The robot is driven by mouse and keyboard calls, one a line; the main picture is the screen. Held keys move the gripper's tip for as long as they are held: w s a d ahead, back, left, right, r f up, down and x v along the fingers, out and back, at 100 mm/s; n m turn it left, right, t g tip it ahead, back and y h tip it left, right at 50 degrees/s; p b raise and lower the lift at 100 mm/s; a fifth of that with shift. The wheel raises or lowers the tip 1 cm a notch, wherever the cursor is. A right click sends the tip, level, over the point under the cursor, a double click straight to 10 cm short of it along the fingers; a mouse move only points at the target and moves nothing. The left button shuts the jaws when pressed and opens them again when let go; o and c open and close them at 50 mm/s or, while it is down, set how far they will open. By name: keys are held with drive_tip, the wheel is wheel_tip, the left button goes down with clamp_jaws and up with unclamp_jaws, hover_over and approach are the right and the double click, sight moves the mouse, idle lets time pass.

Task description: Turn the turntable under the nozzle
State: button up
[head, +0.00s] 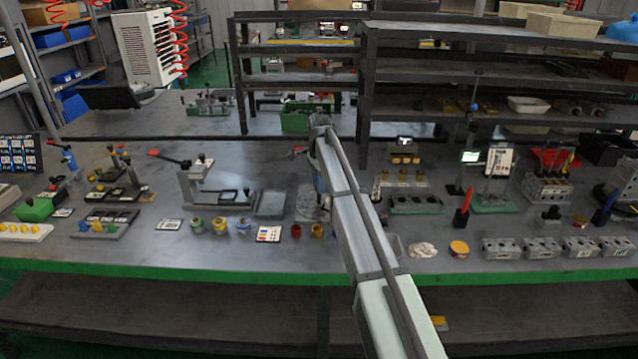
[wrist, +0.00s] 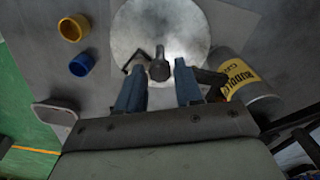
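The turntable is a round silver disc (wrist: 160,28) at the top middle of the wrist view. In the head view its grey disc (head: 312,207) shows beside my arm, partly hidden. A dark post with a knobbed end (wrist: 160,69) stands out over the disc's near edge. My gripper (wrist: 158,70) has its two blue fingers apart, one on each side of the knob, with gaps visible on both sides. I cannot tell whether the post is the nozzle or a handle of the turntable. In the head view my arm hides most of the gripper.
A grey can with a yellow label (wrist: 241,82) lies close to the right finger. A thin black bent rod (wrist: 134,52) is beside the left finger. A yellow cup (wrist: 73,28) and a blue cup (wrist: 81,65) stand left. A dark shelf rack (head: 300,82) stands behind.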

drive_tip(key=shift+c, duration=0.4)
clamp_jaws()
drive_tip(key=shift+n, duration=5.5)
drive_tip(key=shift+w+n, duration=0.1)
drive_tip(key=shift+n, duration=6.5)
